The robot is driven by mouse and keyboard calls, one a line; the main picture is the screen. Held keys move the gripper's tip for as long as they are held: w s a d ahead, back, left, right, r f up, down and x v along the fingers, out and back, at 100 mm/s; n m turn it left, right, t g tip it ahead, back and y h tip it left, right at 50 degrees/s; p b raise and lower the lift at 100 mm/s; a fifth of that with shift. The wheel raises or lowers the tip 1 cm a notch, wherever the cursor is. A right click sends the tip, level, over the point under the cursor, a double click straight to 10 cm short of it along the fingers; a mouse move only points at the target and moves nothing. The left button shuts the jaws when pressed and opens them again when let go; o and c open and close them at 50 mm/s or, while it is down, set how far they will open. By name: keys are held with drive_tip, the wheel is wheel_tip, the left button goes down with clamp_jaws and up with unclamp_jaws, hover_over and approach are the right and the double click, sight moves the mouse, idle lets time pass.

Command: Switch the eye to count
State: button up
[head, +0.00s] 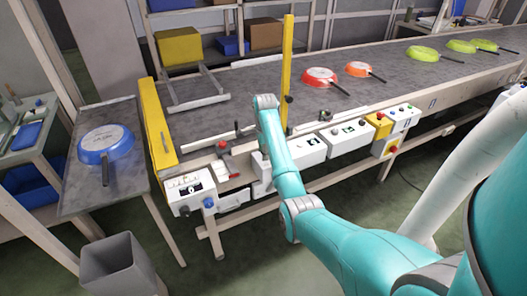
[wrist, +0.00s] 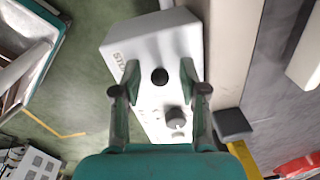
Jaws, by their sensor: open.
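My gripper (wrist: 159,92) is open and empty in the wrist view, its two fingers over a white control box (wrist: 152,38). The box has partly hidden lettering, a black round button (wrist: 159,76) between the fingers, and a grey knob (wrist: 176,118) nearer the gripper body. The knob's setting cannot be read. In the head view my arm reaches the conveyor's front edge and hides the fingers. White control boxes (head: 347,137) line that edge, and another box (head: 190,188) with a dial sits at the left corner. I cannot tell which part is the eye.
The conveyor (head: 390,65) carries a red pan (head: 319,77), an orange pan (head: 357,69) and several green ones. A yellow post (head: 288,65) stands close to my arm. A blue pan (head: 106,143) lies on the left side table (head: 85,202). A grey bin (head: 112,268) stands on the floor.

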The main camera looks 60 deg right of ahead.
clamp_jaws()
drive_tip(key=shift+s+d, duration=0.1)
drive_tip(key=shift+d, duration=0.05)
drive_tip(key=t+y, duration=0.1)
drive_tip(key=y, duration=0.1)
drive_tip(key=d+t+y, duration=0.1)
drive_tip(key=y, duration=0.1)
drive_tip(key=shift+s+d+r, duration=0.1)
drive_tip(key=shift+s+d, duration=0.1)
drive_tip(key=shift+s, duration=0.2)
drive_tip(key=shift+s+d+f+t+y, duration=0.2)
drive_tip(key=shift+d+t+y, duration=0.1)
drive_tip(key=shift+t+y, duration=0.6)
drive_tip(key=shift+s+d+f+t+y, duration=0.1)
drive_tip(key=shift+s+d+t+y, duration=0.15)
drive_tip(key=shift+t+y, duration=0.6)
drive_tip(key=shift+y, duration=0.35)
unclamp_jaws()
drive_tip(key=shift+g, duration=0.25)
